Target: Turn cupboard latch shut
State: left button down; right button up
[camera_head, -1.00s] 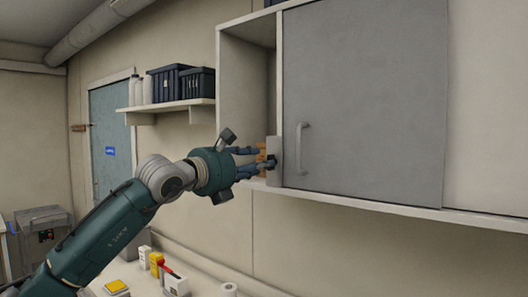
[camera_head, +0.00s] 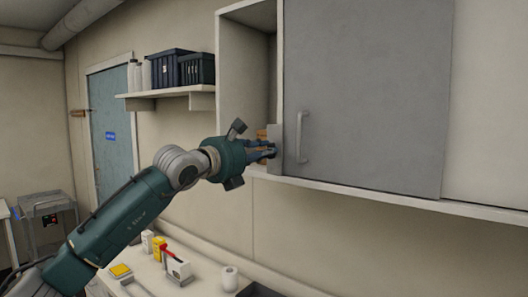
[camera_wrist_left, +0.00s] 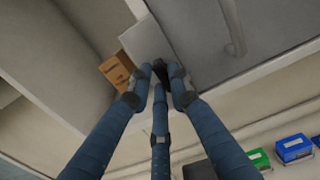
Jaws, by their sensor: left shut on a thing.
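The wall cupboard has a grey door (camera_head: 365,90) with a vertical bar handle (camera_head: 302,137). A pale latch plate (camera_head: 275,158) sits at the door's left edge, and it also shows in the left wrist view (camera_wrist_left: 146,41). A dark latch knob (camera_wrist_left: 160,69) stands out from the plate. My left gripper (camera_head: 270,152) reaches in from the left. Its blue fingers (camera_wrist_left: 158,82) are shut around the knob, partly hiding it. How far the latch is turned cannot be told. My right gripper is in neither view.
An orange-brown box (camera_wrist_left: 117,70) sits in the open cupboard bay beside the latch. A wall shelf (camera_head: 165,98) holds dark crates and white bottles. Below, a bench (camera_head: 205,285) carries a paper roll (camera_head: 230,278) and small boxes. Blue and green bins (camera_wrist_left: 293,149) lie lower right.

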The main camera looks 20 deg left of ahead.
pick_arm(q)
jog(key=shift+f+n+b, duration=0.2)
jog(key=shift+n+b, duration=3.85)
jog(key=shift+n, duration=0.45)
jog(key=shift+f+n+b, duration=0.2)
jog(key=shift+n+b, duration=3.8)
jog(key=shift+n, duration=0.5)
jog(key=c, duration=1.6)
grip_release()
jog(key=shift+a, duration=0.1)
